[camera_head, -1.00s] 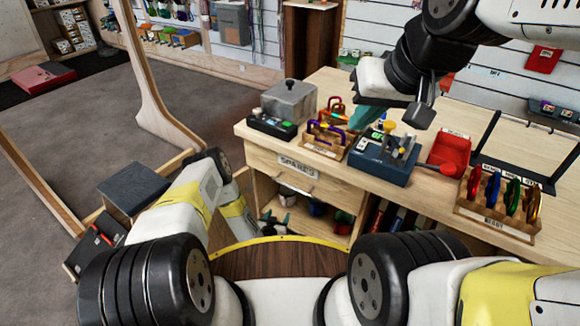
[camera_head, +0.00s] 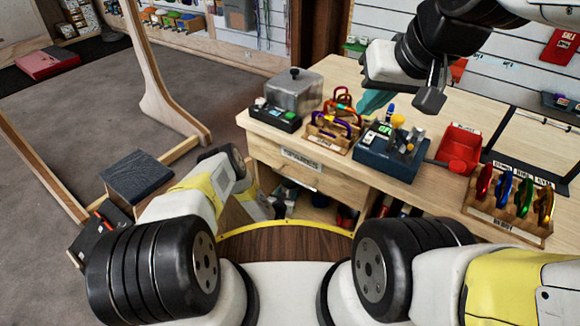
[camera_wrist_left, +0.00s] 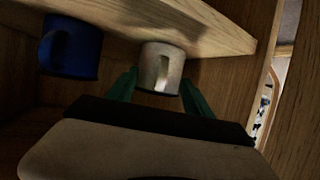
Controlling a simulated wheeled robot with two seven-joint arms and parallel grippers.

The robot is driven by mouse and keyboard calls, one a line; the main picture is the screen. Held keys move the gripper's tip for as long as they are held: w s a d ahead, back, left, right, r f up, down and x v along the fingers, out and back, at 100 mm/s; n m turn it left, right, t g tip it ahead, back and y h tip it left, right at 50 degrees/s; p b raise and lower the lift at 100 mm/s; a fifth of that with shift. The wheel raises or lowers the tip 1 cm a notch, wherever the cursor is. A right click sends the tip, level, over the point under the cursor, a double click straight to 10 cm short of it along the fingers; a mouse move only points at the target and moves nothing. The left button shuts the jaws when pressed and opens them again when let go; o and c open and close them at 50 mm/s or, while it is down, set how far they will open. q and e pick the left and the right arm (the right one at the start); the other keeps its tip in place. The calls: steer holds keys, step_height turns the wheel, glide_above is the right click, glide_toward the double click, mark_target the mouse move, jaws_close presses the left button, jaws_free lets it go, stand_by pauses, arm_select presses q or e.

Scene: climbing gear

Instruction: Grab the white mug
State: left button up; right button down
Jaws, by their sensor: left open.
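The white mug (camera_wrist_left: 161,68) shows in the left wrist view, in a wooden compartment, with its handle facing the camera. My left gripper (camera_wrist_left: 159,78) is open, with its green fingers on either side of the mug; whether they touch it I cannot tell. In the head view my left arm (camera_head: 205,190) reaches down toward the shelves under the workbench, and its gripper is hidden. My right gripper (camera_head: 376,98) is above the bench top at the back; its teal fingers are partly hidden, so its opening is unclear.
A blue mug (camera_wrist_left: 71,47) stands left of the white one, near a wooden board (camera_wrist_left: 205,28). On the workbench (camera_head: 405,195) are a clear-lidded box (camera_head: 295,90), a carabiner rack (camera_head: 510,205), a blue device (camera_head: 390,155) and a red bin (camera_head: 460,148).

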arm_select(q)
steer(key=shift+c, duration=0.4)
jaws_close()
stand_by(0.9)
